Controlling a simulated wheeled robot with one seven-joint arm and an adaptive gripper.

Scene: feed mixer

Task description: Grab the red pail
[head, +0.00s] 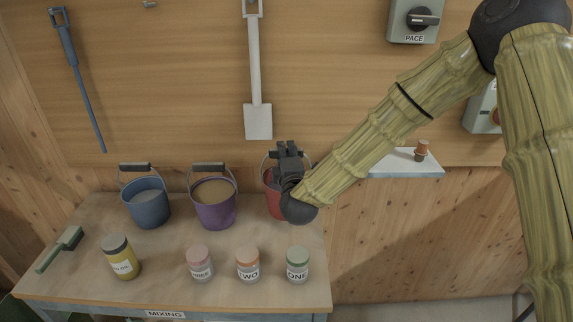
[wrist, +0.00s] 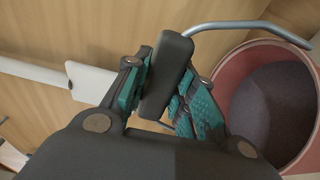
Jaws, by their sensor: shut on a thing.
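The red pail (head: 273,204) stands at the right end of the table's back row, partly hidden behind my wrist in the head view. In the wrist view the pail (wrist: 221,84) shows its pinkish-red rim and a dark grey inside. Its wire handle is raised, with a dark grip (wrist: 166,76) on it. My gripper (wrist: 162,88) has its teal-padded fingers on either side of that grip and is shut on it. In the head view my gripper (head: 288,152) is above the pail. I cannot tell whether the pail's bottom touches the table.
A purple pail (head: 214,216) and a blue pail (head: 148,210) stand to the left. A yellow jar (head: 120,262) and labelled jars (head: 248,268) stand in front. A green brush (head: 62,248) lies at the left. A white paddle (head: 257,120) hangs behind; a small shelf (head: 405,168) is at right.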

